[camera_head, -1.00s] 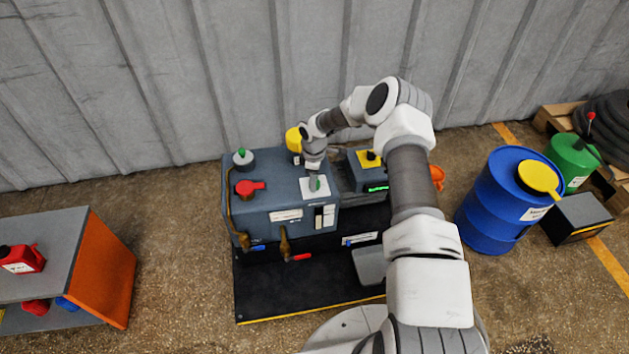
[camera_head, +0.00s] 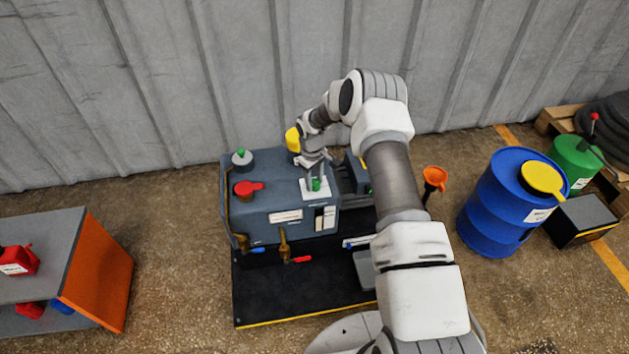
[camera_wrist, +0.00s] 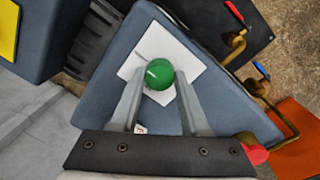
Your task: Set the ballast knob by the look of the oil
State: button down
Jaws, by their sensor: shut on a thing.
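The green ballast knob (camera_head: 316,184) sits on a white plate (camera_head: 304,192) on top of the blue-grey pump (camera_head: 265,200). My gripper (camera_wrist: 160,76) is shut on the knob, one finger on each side. In the wrist view the round green knob (camera_wrist: 160,74) shows a pale mark on its top, and the white plate (camera_wrist: 190,58) carries thin dark lines. On the pump's front a pale panel with a dark window (camera_head: 320,218) is visible beside a white label (camera_head: 285,217). The look of the oil is too small to tell.
A red cap (camera_head: 248,188) and a grey fitting with a green top (camera_head: 242,160) stand on the pump's left. Brass taps (camera_head: 284,245) hang at its front. An orange funnel (camera_head: 434,180) and blue drum (camera_head: 500,210) stand right; an orange-sided bench (camera_head: 95,270) left.

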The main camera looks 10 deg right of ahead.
dwell(0.4)
jog(key=shift+c, duration=1.9)
grip_release()
notch_tip(320, 180, up, 18)
jog(key=p, duration=0.5)
jog(key=shift+s+a+f, duration=0.25)
jog(key=shift+a, duration=0.15)
